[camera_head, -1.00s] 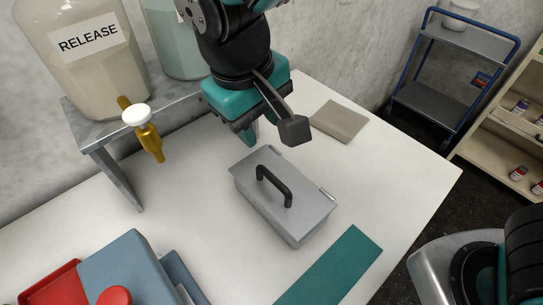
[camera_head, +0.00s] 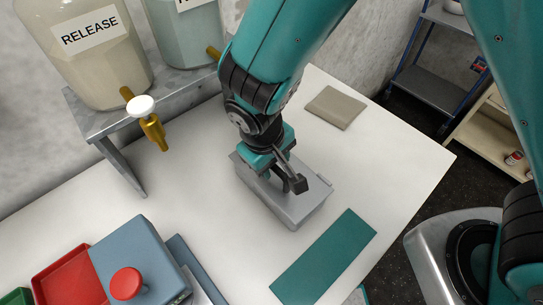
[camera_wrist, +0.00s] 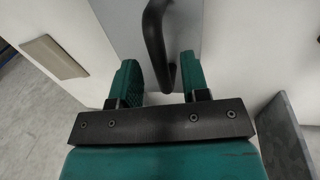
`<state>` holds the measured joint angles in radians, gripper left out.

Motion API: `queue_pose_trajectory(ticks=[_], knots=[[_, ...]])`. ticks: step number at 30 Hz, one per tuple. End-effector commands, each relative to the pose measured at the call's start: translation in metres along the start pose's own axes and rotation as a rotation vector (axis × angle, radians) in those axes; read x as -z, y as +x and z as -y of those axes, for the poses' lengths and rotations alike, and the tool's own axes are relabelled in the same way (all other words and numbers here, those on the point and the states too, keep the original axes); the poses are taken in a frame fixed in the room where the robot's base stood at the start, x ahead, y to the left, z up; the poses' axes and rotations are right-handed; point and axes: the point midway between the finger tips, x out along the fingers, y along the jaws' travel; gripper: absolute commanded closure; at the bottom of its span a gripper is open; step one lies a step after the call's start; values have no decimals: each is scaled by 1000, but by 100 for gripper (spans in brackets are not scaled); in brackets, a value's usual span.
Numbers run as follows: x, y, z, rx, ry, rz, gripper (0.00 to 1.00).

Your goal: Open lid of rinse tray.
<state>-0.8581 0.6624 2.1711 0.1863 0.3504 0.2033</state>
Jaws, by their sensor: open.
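The rinse tray (camera_head: 299,214) is a grey metal box with its lid (camera_head: 318,190) shut, standing on the white table. In the head view my gripper (camera_head: 283,186) is over the lid and hides most of it. In the wrist view the lid's black bar handle (camera_wrist: 155,45) stands on the grey lid (camera_wrist: 125,30). My gripper (camera_wrist: 160,80) is open there, its teal fingers apart. The near end of the handle reaches between the fingers. I see no clear contact between fingers and handle.
A teal mat (camera_head: 325,257) lies in front of the tray and a beige pad (camera_head: 336,107) behind it. A metal stand (camera_head: 185,98) with drums and a brass tap (camera_head: 152,130) is at left. A blue-grey box with a red knob (camera_head: 126,284) is front left.

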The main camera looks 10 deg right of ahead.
Motion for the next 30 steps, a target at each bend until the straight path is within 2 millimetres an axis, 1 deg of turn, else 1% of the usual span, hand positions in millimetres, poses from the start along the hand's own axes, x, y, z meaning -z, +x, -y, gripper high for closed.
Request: queue_pose_trajectory(ticks=[5, 8, 9, 11, 30], knots=[[0, 0, 0, 0, 0, 0, 58], [0, 0, 0, 0, 0, 0, 78], [0, 0, 0, 0, 0, 0, 88], [0, 0, 0, 0, 0, 0, 100], [0, -1, -2, 10, 3, 0, 100]])
